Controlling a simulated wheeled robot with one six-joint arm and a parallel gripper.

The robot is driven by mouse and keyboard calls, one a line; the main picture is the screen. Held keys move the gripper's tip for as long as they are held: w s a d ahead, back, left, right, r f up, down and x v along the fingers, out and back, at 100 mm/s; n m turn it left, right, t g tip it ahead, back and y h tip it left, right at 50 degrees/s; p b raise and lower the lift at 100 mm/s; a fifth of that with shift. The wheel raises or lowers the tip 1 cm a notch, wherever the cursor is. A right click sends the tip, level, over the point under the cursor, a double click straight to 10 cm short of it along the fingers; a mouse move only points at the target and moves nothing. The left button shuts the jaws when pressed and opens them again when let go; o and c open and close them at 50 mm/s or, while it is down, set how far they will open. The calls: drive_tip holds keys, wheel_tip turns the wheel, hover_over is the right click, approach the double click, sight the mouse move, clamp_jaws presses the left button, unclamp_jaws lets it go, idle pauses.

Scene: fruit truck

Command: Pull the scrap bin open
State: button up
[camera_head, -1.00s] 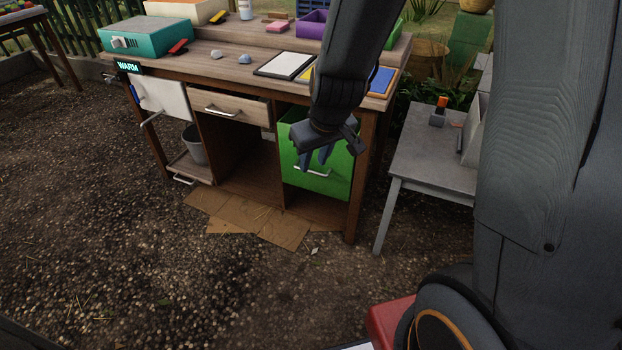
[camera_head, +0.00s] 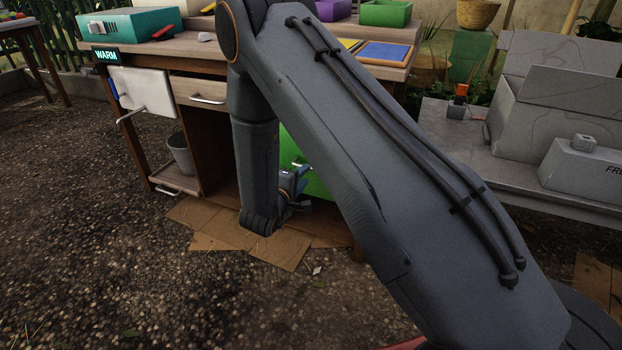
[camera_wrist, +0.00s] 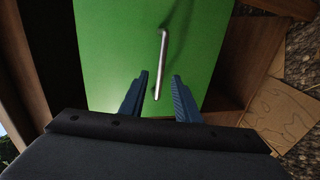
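The green bin front (camera_head: 318,182), which I take for the scrap bin, sits in the right bay of the bench; my arm hides most of it in the head view. In the wrist view the green front (camera_wrist: 110,45) fills the middle, with a silver bar handle (camera_wrist: 162,50) on it. My gripper (camera_wrist: 160,75) is open, with one blue finger on each side of the handle's near end. No contact with the handle is visible. In the head view my gripper (camera_head: 294,178) is in front of the green panel, partly hidden by my arm.
The wooden bench has a drawer (camera_head: 208,93) and a white panel (camera_head: 145,92) at left, above a grey bucket (camera_head: 181,153). Flattened cardboard (camera_head: 225,230) lies on the gravel. A grey side table (camera_head: 455,140) stands at right. The gravel at front left is clear.

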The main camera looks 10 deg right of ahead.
drive_tip(key=b+x, duration=0.2)
drive_tip(key=x, duration=0.6)
drive_tip(key=shift+s, duration=0.1)
clamp_jaws()
